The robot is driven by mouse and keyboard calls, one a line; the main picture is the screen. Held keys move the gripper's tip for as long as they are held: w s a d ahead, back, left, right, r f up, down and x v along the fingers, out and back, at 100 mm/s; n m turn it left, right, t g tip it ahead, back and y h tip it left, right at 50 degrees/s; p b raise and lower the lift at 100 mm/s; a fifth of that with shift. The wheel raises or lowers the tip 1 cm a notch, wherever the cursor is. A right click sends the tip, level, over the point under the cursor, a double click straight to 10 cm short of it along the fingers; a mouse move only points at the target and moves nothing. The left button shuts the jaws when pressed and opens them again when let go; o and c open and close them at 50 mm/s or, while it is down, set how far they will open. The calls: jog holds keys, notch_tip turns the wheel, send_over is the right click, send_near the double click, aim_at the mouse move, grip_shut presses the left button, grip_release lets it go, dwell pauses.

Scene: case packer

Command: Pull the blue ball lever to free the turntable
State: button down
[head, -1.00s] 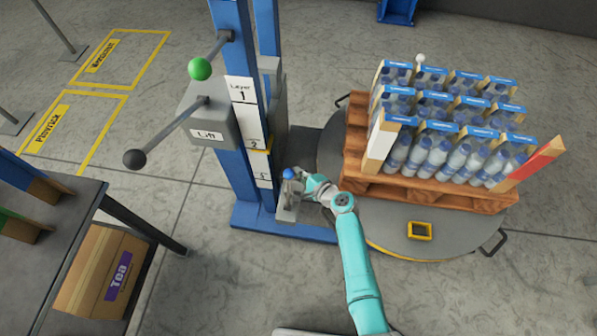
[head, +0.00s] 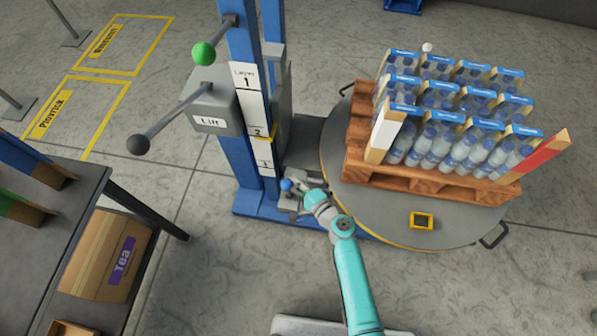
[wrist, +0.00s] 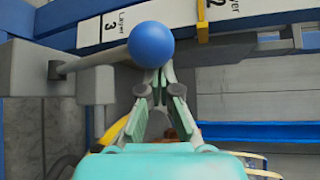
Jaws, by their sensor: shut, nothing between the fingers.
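The blue ball (head: 286,185) tops a lever on a grey bracket at the foot of the blue lift column. In the wrist view the blue ball (wrist: 151,43) sits at the end of a grey rod coming from the left. My gripper (head: 299,190) is at the ball's right side. In the wrist view my gripper (wrist: 158,76) has its fingertips together just below the ball, with nothing held between them. Whether they touch the ball I cannot tell. The round grey turntable (head: 385,226) stands to the right, carrying a wooden pallet (head: 430,184) of bottle packs.
The lift box (head: 212,112) has levers with a green ball (head: 204,54) and a dark ball (head: 137,144). A dark shelf (head: 70,190) with a Tea carton (head: 107,255) stands at left. Open floor (head: 215,260) lies between shelf and turntable.

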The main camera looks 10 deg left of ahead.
jog(key=shift+s+a+f, duration=0.1)
jog(key=shift+s+f, duration=0.15)
jog(key=shift+s, duration=0.75)
jog(key=shift+s+f, duration=0.2)
jog(key=shift+s, duration=0.75)
jog(key=shift+s+f, duration=0.1)
jog(key=w+d, duration=0.3)
jog(key=w, duration=0.1)
jog(key=f+v, duration=0.2)
jog(key=v, duration=0.7)
jog(key=shift+s, duration=0.3)
